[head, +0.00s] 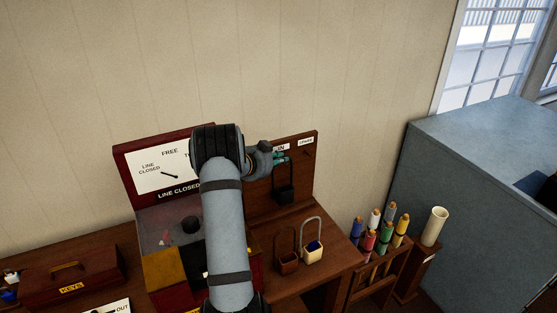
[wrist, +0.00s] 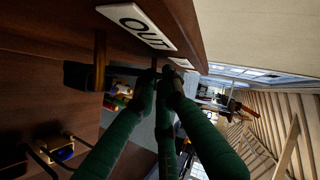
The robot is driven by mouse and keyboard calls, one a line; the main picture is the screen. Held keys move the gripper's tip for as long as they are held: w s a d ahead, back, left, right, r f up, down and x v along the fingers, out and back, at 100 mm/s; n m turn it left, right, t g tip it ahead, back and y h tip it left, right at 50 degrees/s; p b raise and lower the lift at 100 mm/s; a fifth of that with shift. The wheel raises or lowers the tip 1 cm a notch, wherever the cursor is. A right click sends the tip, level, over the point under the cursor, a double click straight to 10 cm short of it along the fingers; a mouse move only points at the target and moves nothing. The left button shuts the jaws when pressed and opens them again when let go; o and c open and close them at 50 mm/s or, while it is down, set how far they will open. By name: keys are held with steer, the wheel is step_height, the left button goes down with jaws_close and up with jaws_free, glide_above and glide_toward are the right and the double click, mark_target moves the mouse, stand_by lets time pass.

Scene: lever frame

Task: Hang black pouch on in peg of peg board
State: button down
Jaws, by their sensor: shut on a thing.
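The black pouch (head: 285,191) hangs upright by its loop below my gripper (head: 281,159), close in front of the peg board (head: 304,170). My gripper is shut on the loop, just below the IN label (head: 281,148). In the wrist view the green fingers meet at their tips (wrist: 166,75), and a dark block to their left looks like the pouch (wrist: 76,75). A wooden peg (wrist: 100,60) by the OUT label (wrist: 138,25) stands partly in front of it. The IN peg is hidden by the fingers; I cannot tell whether the loop is around it.
A SPARE label (head: 305,141) is at the board's right. A rack of coloured handles (head: 380,262) stands right of the bench. My arm covers the board's left part.

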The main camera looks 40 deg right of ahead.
steer(key=shift+s+d+f, duration=0.3)
steer(key=shift+s+d, duration=0.1)
steer(key=shift+s, duration=0.15)
steer(key=c, duration=1.9)
jaws_free()
steer(key=shift+f+g, duration=0.1)
steer(key=shift+g, duration=0.2)
steer(key=shift+o, duration=0.8)
steer(key=shift+d, duration=0.3)
steer(key=v, duration=1.2)
steer(key=shift+a+r, duration=0.25)
steer(key=x, duration=1.1)
steer(key=shift+w+f, duration=0.15)
steer(key=shift+w, duration=0.2)
